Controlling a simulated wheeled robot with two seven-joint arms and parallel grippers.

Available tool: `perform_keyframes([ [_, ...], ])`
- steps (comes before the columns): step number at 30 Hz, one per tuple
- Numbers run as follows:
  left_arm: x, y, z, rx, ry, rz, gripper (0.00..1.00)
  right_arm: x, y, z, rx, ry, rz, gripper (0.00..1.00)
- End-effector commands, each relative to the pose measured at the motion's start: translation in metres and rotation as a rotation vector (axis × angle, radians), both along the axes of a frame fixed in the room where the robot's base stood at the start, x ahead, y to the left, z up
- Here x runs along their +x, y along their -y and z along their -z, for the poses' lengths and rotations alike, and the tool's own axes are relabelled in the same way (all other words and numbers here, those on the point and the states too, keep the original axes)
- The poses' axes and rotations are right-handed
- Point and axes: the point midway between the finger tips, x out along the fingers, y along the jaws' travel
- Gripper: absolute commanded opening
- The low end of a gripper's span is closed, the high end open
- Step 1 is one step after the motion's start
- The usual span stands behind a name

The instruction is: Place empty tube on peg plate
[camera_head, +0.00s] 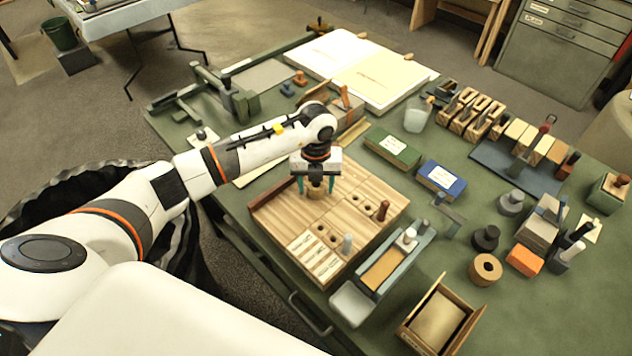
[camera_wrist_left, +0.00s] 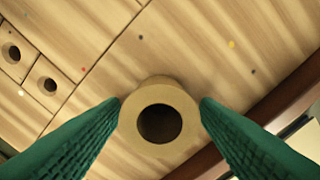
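The empty tube (camera_head: 316,189) is a short tan cylinder standing on the wooden board (camera_head: 358,190). In the left wrist view the tube (camera_wrist_left: 160,84) shows its open, dark, hollow top. My left gripper (camera_head: 316,183) points down over it, with one teal finger on each side. In the head view narrow gaps show between the fingers and the tube; in the wrist view the fingertips come close to its sides. A dark blue plate (camera_head: 490,158) with upright pieces lies at the right; I cannot tell whether it is the peg plate. My right gripper is out of view.
The board carries a brown peg (camera_head: 383,210), a grey peg (camera_head: 347,243) and several holes. A green box (camera_head: 393,148) and a blue box (camera_head: 441,178) lie behind it. A narrow tray (camera_head: 385,268) and an open wooden box (camera_head: 440,317) are at the front right.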

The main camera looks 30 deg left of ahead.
Motion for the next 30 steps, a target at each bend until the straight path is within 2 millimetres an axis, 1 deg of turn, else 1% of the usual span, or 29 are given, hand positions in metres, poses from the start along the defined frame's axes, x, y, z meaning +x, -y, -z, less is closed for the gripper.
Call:
perform_keyframes([
  [5,0.000,0.000,0.000,0.000,0.000,0.000,0.57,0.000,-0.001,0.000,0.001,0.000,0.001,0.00],
  [8,0.000,0.000,-0.006,0.000,0.000,0.000,0.57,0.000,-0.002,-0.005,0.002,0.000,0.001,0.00],
  [10,0.001,0.000,-0.011,0.000,0.003,0.001,0.57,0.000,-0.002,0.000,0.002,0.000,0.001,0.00],
  [14,0.001,-0.001,-0.035,0.001,0.006,0.001,0.57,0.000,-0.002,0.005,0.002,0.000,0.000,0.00],
  [21,0.001,0.000,-0.087,-0.001,0.006,0.001,0.57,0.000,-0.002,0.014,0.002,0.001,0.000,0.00],
  [24,0.001,0.000,-0.103,0.000,0.003,0.000,0.57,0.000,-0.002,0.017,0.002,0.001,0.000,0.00],
  [27,0.001,0.000,-0.115,0.000,0.002,0.001,0.57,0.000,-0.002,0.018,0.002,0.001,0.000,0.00],
  [30,0.000,0.000,-0.121,0.000,0.001,0.001,0.57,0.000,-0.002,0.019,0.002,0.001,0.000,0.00],
])
